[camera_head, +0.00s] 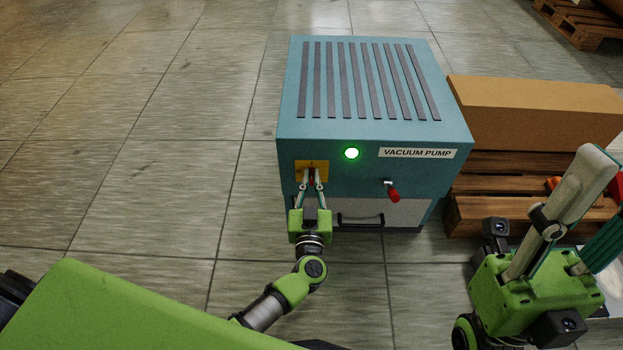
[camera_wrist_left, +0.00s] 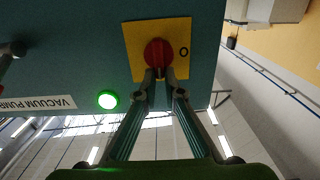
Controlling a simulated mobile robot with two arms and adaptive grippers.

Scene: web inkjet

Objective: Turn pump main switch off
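The blue vacuum pump (camera_head: 350,95) stands on the floor with its green lamp (camera_head: 351,153) lit. Its main switch is a red rotary knob (camera_wrist_left: 158,53) on a yellow plate (camera_wrist_left: 137,36), with a "0" mark beside the knob in the left wrist view. My left gripper (camera_head: 311,175) is at the switch, its narrowed fingertips on either side of the knob's red handle. They look shut on it and partly hide the switch in the head view. My right gripper (camera_head: 603,190) is raised at the lower right, fingers apart and empty.
A small red-handled valve (camera_head: 393,194) sticks out of the pump front, right of the switch. A dark drawer handle (camera_head: 360,220) is below. A cardboard box (camera_head: 530,113) on a wooden pallet (camera_head: 490,210) stands close on the right. The tiled floor on the left is clear.

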